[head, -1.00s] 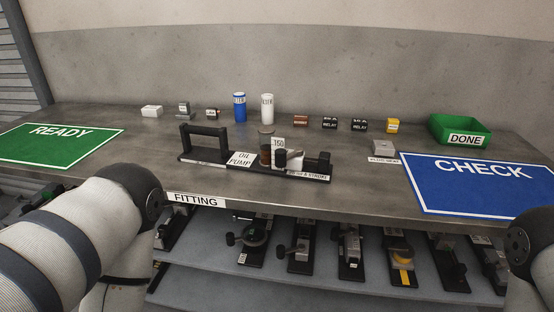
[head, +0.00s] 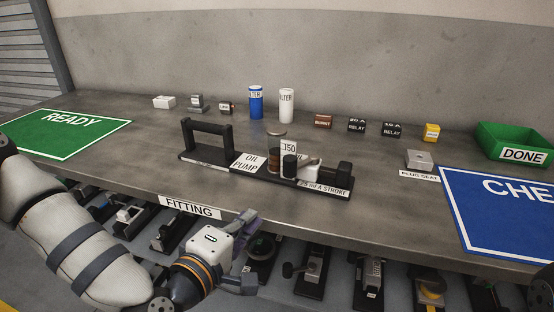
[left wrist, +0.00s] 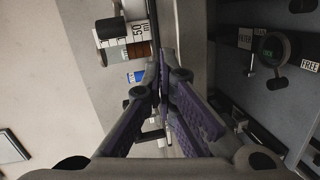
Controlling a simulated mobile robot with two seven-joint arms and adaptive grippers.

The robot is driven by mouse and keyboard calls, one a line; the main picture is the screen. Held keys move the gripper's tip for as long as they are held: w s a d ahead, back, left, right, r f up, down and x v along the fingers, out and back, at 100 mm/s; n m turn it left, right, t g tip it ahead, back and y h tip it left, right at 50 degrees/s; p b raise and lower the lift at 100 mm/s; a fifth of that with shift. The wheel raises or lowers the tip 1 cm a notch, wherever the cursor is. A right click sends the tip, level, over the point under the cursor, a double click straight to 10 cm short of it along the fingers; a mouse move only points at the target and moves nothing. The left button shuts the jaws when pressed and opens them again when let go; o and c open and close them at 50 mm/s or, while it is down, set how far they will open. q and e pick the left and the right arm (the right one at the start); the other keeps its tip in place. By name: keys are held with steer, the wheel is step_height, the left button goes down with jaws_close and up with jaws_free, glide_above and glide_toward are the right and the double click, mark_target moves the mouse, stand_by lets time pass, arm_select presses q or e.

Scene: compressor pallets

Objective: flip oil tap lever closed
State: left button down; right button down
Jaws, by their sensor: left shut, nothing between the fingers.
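The oil pump (head: 265,165) stands on the bench on a black base, with a black handle frame at its left and a jar of brown oil (head: 274,160) behind a "150" label. A pale lever-like part (head: 306,164) sits right of the jar; I cannot tell for sure that it is the tap lever, nor its position. In the left wrist view the oil jar (left wrist: 139,49) shows sideways at the top. My left gripper (head: 247,218) is shut and empty, in front of the bench edge, below and apart from the pump. My right gripper is out of view.
A shelf below holds several fixtures (head: 312,266). A green READY mat (head: 66,134) lies left, a blue CHECK mat (head: 500,215) right. Small parts line the back.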

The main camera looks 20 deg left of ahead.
arm_select(q)
steer(key=w+a+r+n+t+y, duration=0.2)
steer(key=w+a+r, duration=0.1)
steer(key=r, duration=0.2)
steer(key=shift+a+r+n, duration=0.2)
steer(key=shift+r+n, duration=0.1)
steer(key=shift+n, duration=0.1)
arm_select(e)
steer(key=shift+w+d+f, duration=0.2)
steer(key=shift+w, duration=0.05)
arm_select(q)
steer(key=w, duration=1)
steer(key=shift+d+f+b, duration=0.1)
steer(key=shift+d+b, duration=0.05)
steer(key=shift+b, duration=0.15)
steer(key=d, duration=0.1)
steer(key=s+d, duration=0.1)
steer(key=shift+d, duration=0.35)
steer(key=shift+s+d+p, duration=0.25)
steer(key=shift+d+p, duration=0.05)
steer(key=shift+d, duration=0.25)
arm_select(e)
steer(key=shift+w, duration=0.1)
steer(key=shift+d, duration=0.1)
